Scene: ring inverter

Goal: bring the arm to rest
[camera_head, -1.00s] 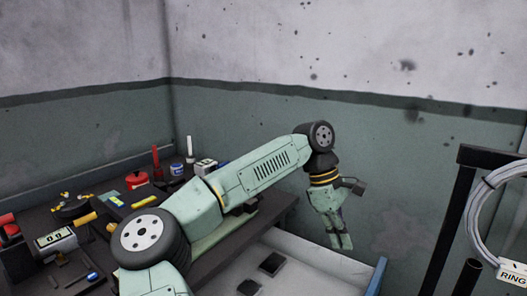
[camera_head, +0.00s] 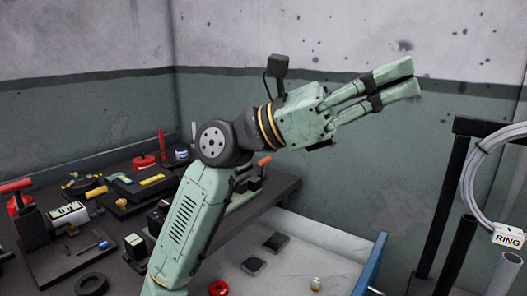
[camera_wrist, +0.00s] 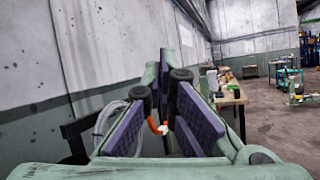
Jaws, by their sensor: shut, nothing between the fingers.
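My gripper (camera_head: 413,77) is raised in the upper right of the head view, in front of the green-grey wall. Its two green fingers lie close together and point right and slightly up. They are shut with nothing held. My green arm rises from the lower middle to a dark joint, then turns toward the upper right. In the wrist view my gripper (camera_wrist: 165,65) shows purple inner pads meeting near the tips. A small orange curved thing (camera_wrist: 157,126) shows in the gap behind the pads, seemingly beyond the fingers.
A dark workbench (camera_head: 285,183) with tools runs along the left. A pale tray (camera_head: 330,262) with dark square blocks and a small brass-coloured piece (camera_head: 316,284) lies below the gripper.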

